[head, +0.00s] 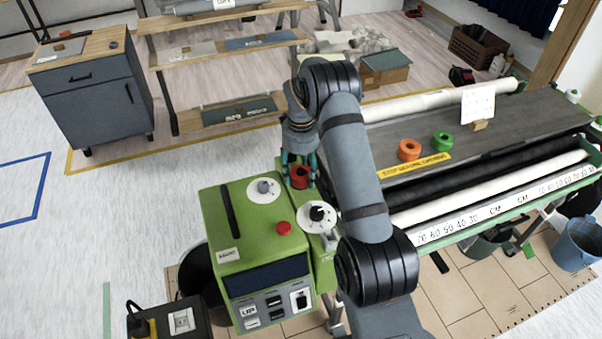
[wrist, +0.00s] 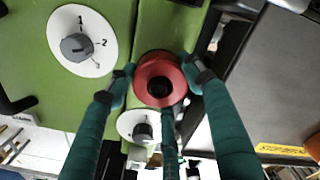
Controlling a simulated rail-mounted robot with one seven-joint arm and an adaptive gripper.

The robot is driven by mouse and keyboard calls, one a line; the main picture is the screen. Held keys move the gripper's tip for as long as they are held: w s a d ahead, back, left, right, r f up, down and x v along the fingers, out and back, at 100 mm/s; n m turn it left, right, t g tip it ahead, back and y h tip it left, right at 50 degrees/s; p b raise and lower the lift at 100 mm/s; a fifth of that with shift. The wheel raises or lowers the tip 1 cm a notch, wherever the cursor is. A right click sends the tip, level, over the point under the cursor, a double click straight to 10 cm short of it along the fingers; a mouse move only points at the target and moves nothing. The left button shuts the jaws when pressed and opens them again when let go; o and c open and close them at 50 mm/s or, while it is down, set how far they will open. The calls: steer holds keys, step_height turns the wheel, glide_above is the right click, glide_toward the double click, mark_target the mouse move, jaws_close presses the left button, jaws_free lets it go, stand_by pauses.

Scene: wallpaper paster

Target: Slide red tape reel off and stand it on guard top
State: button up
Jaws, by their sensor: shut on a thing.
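The red tape reel (head: 299,176) is at the back right of the green machine housing (head: 225,225). In the wrist view the reel (wrist: 150,68) shows nearly face-on, with a dark round centre. My gripper (head: 299,172) points down and is shut on the reel, with teal fingers on both sides of it in the wrist view (wrist: 159,80). I cannot tell whether the reel is still around a peg. The long dark grey guard top (head: 435,118) lies to the right, apart from the reel.
An orange reel (head: 409,150) and a green reel (head: 442,141) are on the guard top near the yellow warning label (head: 414,166). A white card (head: 478,103) stands farther right. White dials (head: 264,190) and a red button (head: 283,228) are on the housing.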

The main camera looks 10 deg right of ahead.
steer(key=shift+r+p, duration=1.7)
steer(key=shift+r, duration=1.65)
steer(key=shift+r, duration=0.1)
steer(key=shift+r+p, duration=1.15)
steer(key=shift+r, duration=0.8)
